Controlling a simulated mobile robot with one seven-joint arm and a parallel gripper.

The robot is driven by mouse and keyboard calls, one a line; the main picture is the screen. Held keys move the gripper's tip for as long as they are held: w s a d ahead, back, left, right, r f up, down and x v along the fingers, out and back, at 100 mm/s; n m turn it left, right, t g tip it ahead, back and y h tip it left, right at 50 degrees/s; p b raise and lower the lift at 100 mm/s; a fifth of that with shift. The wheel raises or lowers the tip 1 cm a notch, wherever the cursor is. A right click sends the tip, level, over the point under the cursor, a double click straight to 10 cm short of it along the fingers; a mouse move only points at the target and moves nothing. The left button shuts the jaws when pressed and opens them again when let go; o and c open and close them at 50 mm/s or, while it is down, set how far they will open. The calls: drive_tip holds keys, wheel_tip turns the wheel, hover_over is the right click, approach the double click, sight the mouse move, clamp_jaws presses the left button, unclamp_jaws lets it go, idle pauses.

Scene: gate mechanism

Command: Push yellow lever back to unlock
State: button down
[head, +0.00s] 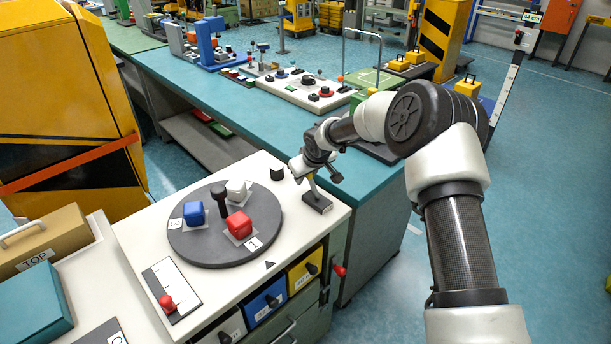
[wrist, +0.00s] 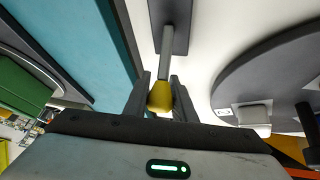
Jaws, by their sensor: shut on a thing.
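The yellow lever (wrist: 160,97) shows in the wrist view as a yellow knob on a grey shaft. The shaft runs to a dark base plate (wrist: 182,38) on the white worktop. My gripper (wrist: 160,88) has one finger on each side of the knob and is shut on it. In the head view my gripper (head: 308,172) is over the right corner of the worktop, above the dark base plate (head: 318,204). The yellow knob is hidden by my gripper in that view.
Left of my gripper is a grey turntable (head: 195,250) with a red block (head: 239,224), a blue block (head: 194,212), a white block (head: 237,190) and a dark post (head: 219,200). A teal bench (head: 270,125) stands behind. A red-knobbed slider (head: 168,303) is at front left.

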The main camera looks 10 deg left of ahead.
drive_tip(key=c, duration=1.5)
unclamp_jaws()
drive_tip(key=shift+o, duration=0.2)
drive_tip(key=shift+r, duration=0.1)
drive_tip(key=v, duration=1.7)
drive_tip(key=shift+s+r, duration=0.1)
drive_tip(key=shift+r, duration=0.1)
